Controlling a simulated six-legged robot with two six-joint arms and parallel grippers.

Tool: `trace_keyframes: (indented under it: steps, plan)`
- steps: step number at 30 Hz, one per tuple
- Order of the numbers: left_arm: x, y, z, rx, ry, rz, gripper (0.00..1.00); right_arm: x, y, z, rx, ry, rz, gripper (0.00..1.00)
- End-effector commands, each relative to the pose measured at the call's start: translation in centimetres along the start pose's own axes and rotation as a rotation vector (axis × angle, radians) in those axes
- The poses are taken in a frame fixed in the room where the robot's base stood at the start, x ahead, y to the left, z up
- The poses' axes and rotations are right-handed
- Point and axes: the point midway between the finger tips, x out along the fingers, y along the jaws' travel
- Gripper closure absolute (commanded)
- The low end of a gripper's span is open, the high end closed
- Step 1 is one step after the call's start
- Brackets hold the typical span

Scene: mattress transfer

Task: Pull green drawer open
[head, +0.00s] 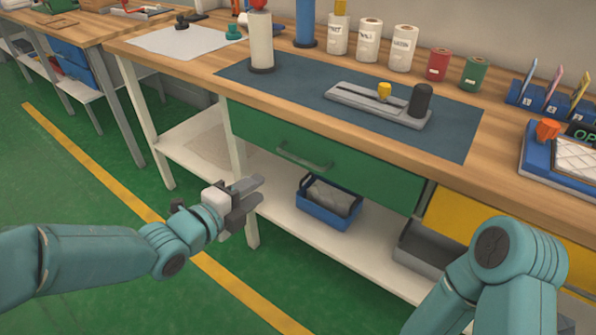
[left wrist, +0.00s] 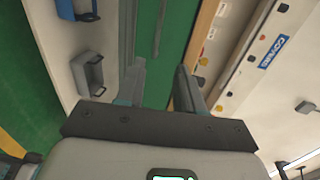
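The green drawer (head: 370,178) is under the front edge of the wooden workbench (head: 510,175), its front looking flush with the bench. Its grey bar handle (head: 303,157) is on the drawer front. My left gripper (head: 260,191) is in front of and to the left of the handle, apart from it, with fingers spread and empty. In the left wrist view the fingers (left wrist: 160,84) are apart, with the green drawer front (left wrist: 178,42) and handle (left wrist: 160,30) beyond them. My right arm shows at lower right in the head view; its gripper is out of view.
A blue bin (head: 328,215) stands on the white lower shelf (head: 285,212) below the drawer. A white bench leg (head: 236,140) stands behind my left gripper. A yellow drawer (head: 455,222) is to the right. The green floor in front is open.

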Motion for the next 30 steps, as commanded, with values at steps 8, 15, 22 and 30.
trace_keyframes:
  steps: [8, 15, 22, 30]
  plan:
    - [4.0, 0.3, -0.1, 0.001, 0.005, 0.001, 0.63, 0.5, 0.2, 0.0, 0.000, 0.000, 0.000, 0.41]
    - [9.9, 0.2, 0.0, 0.001, 0.005, 0.000, 0.63, 0.7, 0.2, 0.0, 0.000, 0.000, 0.000, 0.41]
    - [14.4, 0.2, 0.1, 0.001, 0.004, 0.000, 0.63, 0.8, 0.3, 0.0, 0.000, 0.000, 0.000, 0.41]
    - [16.3, 0.1, 0.1, 0.001, 0.004, 0.001, 0.63, 0.8, 0.3, 0.0, 0.000, 0.000, 0.000, 0.41]
